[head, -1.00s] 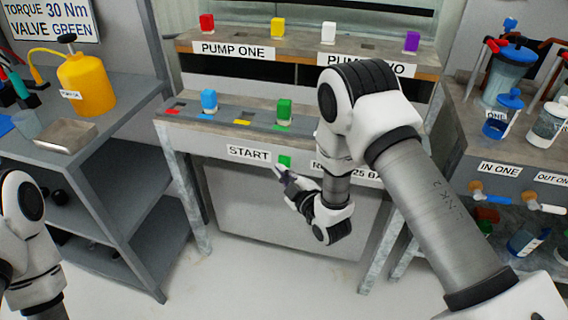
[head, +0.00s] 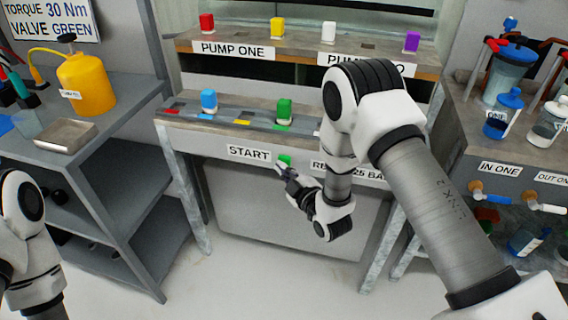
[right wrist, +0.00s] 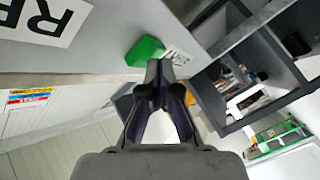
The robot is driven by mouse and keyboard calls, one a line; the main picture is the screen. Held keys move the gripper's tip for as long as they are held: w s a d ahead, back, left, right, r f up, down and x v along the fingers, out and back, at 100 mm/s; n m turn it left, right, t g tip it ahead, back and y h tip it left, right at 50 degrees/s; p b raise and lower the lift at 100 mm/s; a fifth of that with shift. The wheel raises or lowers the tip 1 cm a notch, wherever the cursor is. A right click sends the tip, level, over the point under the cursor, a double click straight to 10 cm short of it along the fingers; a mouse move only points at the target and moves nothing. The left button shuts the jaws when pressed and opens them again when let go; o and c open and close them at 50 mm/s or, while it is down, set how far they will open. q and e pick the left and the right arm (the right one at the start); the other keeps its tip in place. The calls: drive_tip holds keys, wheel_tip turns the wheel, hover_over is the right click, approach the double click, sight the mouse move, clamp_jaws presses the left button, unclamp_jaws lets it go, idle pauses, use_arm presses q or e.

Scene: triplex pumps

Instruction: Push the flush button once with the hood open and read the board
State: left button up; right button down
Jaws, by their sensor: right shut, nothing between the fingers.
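A green button (head: 286,159) sits on the front of the middle bench, just right of the START label (head: 249,153). My right gripper (head: 280,169) is shut and empty, with its tips close to the button's lower left. In the right wrist view, the green button (right wrist: 146,51) is just beyond and left of the shut fingertips (right wrist: 160,70); I cannot tell whether they touch. I cannot make out the hood or a flush label. My left gripper is out of view.
Blue (head: 209,100) and green (head: 284,112) blocks stand on the bench top. Several coloured blocks stand on the shelf above, over the PUMP ONE label (head: 236,50). A yellow bottle (head: 86,84) is on the left bench. Blue-lidded vessels (head: 503,113) stand at right.

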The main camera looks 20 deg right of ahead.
drive_tip(key=shift+w+d, duration=0.1)
drive_tip(key=shift+w, duration=0.05)
idle(0.5)
drive_tip(key=shift+s+a, duration=0.4)
drive_tip(key=shift+s, duration=0.15)
drive_tip(key=shift+s, duration=0.1)
drive_tip(key=s+a, duration=0.1)
drive_tip(key=s, duration=0.1)
drive_tip(key=s+a+p, duration=0.1)
drive_tip(key=s+a, duration=0.1)
drive_tip(key=shift+s+a, duration=0.15)
drive_tip(key=shift+s, duration=0.25)
idle(0.5)
